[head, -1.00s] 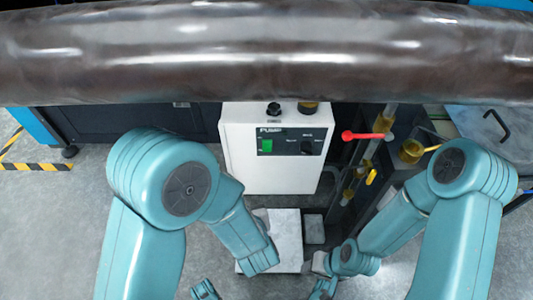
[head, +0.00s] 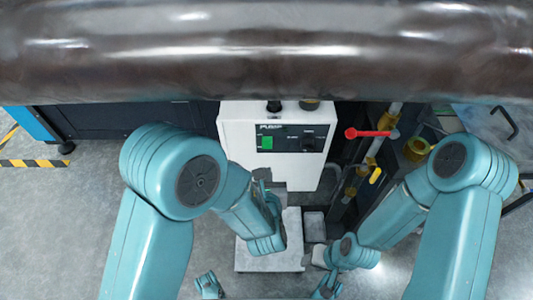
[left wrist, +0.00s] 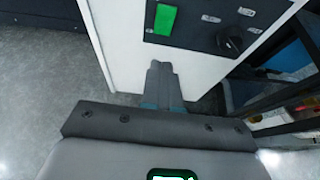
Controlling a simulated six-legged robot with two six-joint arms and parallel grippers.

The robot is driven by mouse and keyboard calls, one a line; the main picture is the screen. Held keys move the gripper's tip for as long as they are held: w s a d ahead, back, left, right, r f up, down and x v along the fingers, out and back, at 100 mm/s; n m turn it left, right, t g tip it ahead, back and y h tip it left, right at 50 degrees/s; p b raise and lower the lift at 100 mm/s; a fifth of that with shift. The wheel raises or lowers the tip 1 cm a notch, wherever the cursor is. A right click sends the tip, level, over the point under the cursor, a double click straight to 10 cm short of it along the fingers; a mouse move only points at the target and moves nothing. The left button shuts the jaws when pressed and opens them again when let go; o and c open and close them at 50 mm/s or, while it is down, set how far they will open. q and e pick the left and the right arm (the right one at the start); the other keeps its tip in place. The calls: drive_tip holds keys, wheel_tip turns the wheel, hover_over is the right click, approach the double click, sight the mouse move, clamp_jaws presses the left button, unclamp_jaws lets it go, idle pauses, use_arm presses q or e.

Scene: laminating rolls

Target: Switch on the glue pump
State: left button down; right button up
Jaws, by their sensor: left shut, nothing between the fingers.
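The glue pump is a white control box (head: 235,155) in the middle of the head view. Its dark panel (head: 287,141) carries a green switch (head: 266,143) at left and a black knob (head: 308,140) at right. The left wrist view also shows the green switch (left wrist: 165,20) and the knob (left wrist: 231,40). My left gripper (head: 262,176) is in front of the box, just below the panel. In the left wrist view its fingers (left wrist: 160,68) are shut and empty, apart from the switch in the picture. My right arm is folded at right; its fingers cannot be made out.
A large dark roll (head: 260,50) spans the top of the head view, above the box. A red-handled valve (head: 367,133), a yellow handle (head: 375,175) and pipes stand right of the box. A pale block (head: 270,262) lies on the floor below. Grey floor is open at left.

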use_arm(q)
approach(266, 148)
wheel_tip(266, 148, down, 2)
drive_tip(key=w, duration=0.2)
drive_tip(key=shift+w+d+f, duration=0.1)
drive_tip(key=shift+w+f, duration=0.05)
drive_tip(key=shift+w, duration=0.8)
drive_tip(key=shift+w+f, duration=0.2)
drive_tip(key=shift+w, duration=0.75)
use_arm(e)
drive_tip(key=shift+s+r, duration=0.2)
use_arm(q)
drive_tip(key=shift+d, duration=0.1)
use_arm(e)
drive_tip(key=shift+a+f, duration=0.1)
use_arm(q)
drive_tip(key=shift+w+f, duration=0.1)
drive_tip(key=shift+w, duration=0.05)
drive_tip(key=shift+a, duration=0.2)
use_arm(e)
drive_tip(key=shift+w+a, duration=0.15)
drive_tip(key=shift+a, duration=0.25)
